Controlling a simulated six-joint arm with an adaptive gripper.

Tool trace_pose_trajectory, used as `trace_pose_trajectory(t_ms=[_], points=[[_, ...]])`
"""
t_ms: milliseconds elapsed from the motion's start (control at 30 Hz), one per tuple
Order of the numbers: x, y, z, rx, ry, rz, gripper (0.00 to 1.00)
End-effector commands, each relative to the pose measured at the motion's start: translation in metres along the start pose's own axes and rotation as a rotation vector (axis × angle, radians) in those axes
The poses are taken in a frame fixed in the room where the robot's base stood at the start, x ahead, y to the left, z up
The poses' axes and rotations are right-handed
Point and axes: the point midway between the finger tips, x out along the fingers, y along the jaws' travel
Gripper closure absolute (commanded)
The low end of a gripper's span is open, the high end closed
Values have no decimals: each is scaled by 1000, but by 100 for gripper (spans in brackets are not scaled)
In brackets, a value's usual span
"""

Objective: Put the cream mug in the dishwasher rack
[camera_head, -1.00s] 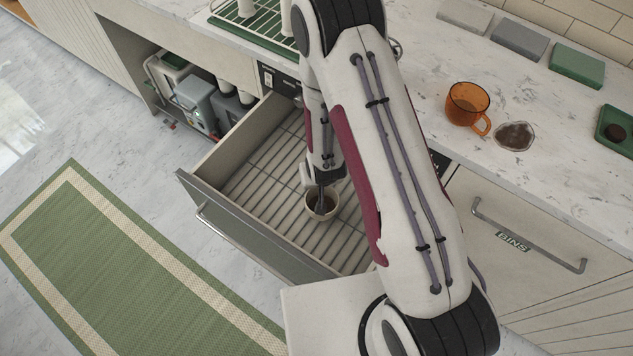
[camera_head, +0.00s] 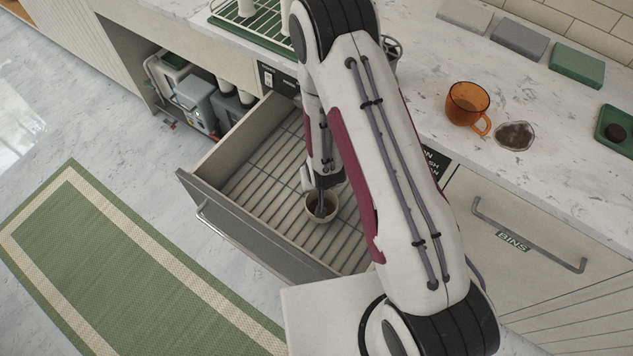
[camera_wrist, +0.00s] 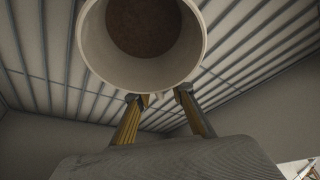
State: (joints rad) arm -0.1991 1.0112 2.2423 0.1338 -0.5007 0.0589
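The cream mug (camera_head: 316,217) stands on the slatted dishwasher rack (camera_head: 268,196) inside the open drawer. Its mouth faces up and its inside looks brown at the bottom. My gripper (camera_head: 321,190) is down in the drawer at the mug, partly hidden by my arm. In the wrist view the mug (camera_wrist: 95,45) is just beyond my gripper (camera_wrist: 161,97). The two fingers are spread, with a small pale part of the mug, perhaps its handle, between their tips. Gaps show on both sides of it.
A green drying rack (camera_head: 245,22) stands at the back. The drawer front (camera_head: 245,235) and side walls surround the rack, whose left part is clear.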

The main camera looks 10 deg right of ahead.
Motion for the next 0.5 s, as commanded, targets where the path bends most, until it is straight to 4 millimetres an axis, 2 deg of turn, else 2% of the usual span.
trace_pose_trajectory(t_ms=[300,500], points=[[-2,0,0,0,0,0,78],[-10,0,-2,0,0,0,78]])
